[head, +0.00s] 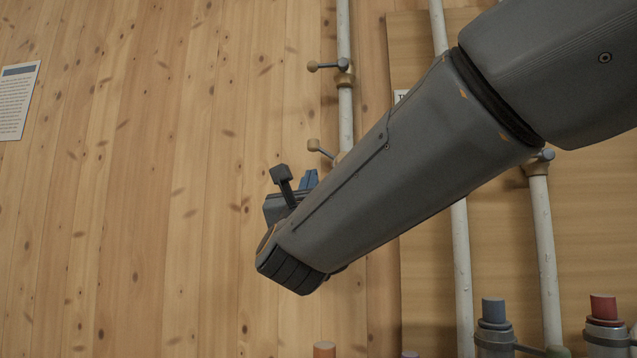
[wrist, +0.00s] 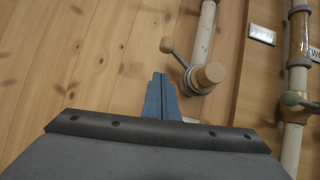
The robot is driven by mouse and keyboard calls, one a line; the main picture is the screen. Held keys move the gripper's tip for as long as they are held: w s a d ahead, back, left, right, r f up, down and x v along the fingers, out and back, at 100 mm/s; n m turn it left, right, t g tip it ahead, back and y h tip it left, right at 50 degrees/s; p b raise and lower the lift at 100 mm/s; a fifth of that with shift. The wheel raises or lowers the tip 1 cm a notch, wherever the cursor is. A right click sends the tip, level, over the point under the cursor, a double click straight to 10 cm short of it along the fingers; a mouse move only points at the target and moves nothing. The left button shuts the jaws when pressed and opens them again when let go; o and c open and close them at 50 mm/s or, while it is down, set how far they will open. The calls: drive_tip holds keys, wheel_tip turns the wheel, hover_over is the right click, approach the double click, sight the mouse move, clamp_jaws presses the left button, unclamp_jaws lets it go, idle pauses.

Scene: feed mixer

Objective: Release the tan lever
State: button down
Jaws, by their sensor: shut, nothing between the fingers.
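In the head view two levers with tan knobs stick out to the left from a white pipe. The upper tan lever (head: 313,67) is clear of my arm. The lower tan lever (head: 314,145) is just above my gripper (head: 309,178), and my arm hides part of its mount. In the wrist view one tan lever (wrist: 168,45) shows on a slant, its rod running down to a round tan hub (wrist: 210,73) on the pipe. The blue fingers of my gripper (wrist: 159,80) are shut and empty. They appear below the knob and left of the hub, apart from both.
A wooden board with more white pipes (head: 543,255) stands to the right, partly behind my arm. Blue (head: 493,310) and red (head: 603,307) capped fittings are low right.

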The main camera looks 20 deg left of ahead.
drive_tip(key=v, duration=0.9)
drive_tip(key=shift+a, duration=0.2)
drive_tip(key=shift+r, duration=0.15)
